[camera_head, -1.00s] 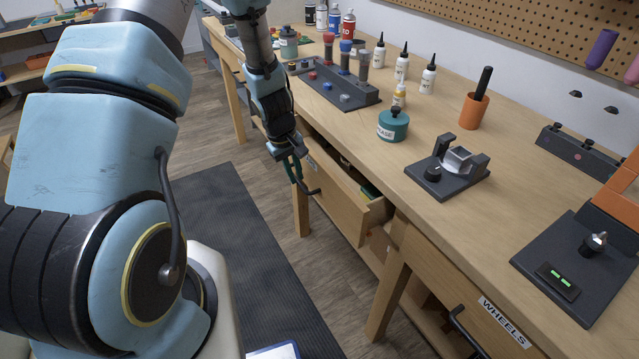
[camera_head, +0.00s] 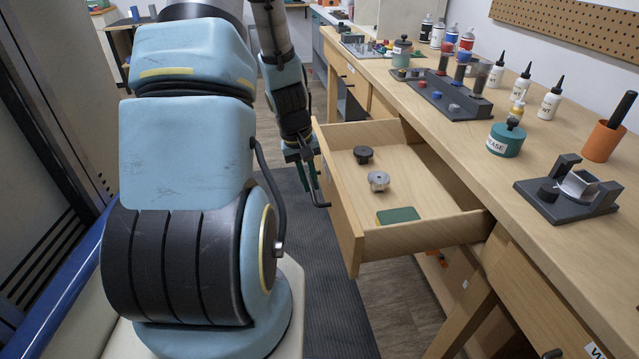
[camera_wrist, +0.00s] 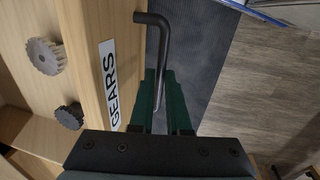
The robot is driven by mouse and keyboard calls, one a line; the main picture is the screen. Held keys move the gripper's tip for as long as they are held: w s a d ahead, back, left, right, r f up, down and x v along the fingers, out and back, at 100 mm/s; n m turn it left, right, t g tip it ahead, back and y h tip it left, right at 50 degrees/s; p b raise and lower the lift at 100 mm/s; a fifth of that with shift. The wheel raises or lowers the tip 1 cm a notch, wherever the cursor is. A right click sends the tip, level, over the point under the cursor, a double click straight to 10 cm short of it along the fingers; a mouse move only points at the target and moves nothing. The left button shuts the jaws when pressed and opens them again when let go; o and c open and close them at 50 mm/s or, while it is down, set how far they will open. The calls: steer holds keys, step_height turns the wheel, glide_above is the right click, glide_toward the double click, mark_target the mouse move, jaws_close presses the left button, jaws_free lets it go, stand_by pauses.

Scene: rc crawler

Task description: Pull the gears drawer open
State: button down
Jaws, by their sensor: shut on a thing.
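The gears drawer (camera_head: 350,235) is pulled well out from the workbench, and its inside shows. A dark gear (camera_head: 363,154), a grey gear (camera_head: 379,181) and a green flat block (camera_head: 398,215) lie in it. In the wrist view its front carries the label GEARS (camera_wrist: 110,84). My gripper (camera_head: 312,180) is at the drawer's front. In the wrist view my gripper (camera_wrist: 160,95) is shut on the dark bar handle (camera_wrist: 155,22), with the green fingers on either side of it. Part of the handle is hidden between the fingers.
The workbench top (camera_head: 445,130) holds a grease pot (camera_head: 506,139), white bottles (camera_head: 550,101), a dark rack (camera_head: 448,98) and an orange cup (camera_head: 603,141). Another drawer (camera_head: 545,295) is at the lower right. A dark floor mat (camera_head: 335,290) lies beneath the drawer.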

steer(key=shift+a, duration=0.2)
steer(key=c, duration=0.9)
jaws_free()
steer(key=r, duration=0.3)
steer(key=a+r, duration=0.1)
steer(key=r, duration=0.3)
steer(key=a+r, duration=0.1)
steer(key=r, duration=0.2)
steer(key=shift+s+r+b, duration=0.2)
steer(key=shift+r+b, duration=0.1)
steer(key=shift+b, duration=0.05)
steer(key=s+r+m, duration=0.1)
steer(key=s, duration=0.2)
steer(key=s+a+r+m+y, duration=0.1)
steer(key=s, duration=0.3)
steer(key=s+a+r+m+t+y, duration=0.1)
steer(key=s, duration=0.2)
steer(key=shift+s+a+r+m, duration=0.15)
steer(key=shift+s+r+m, duration=0.05)
steer(key=shift+r+m, duration=0.1)
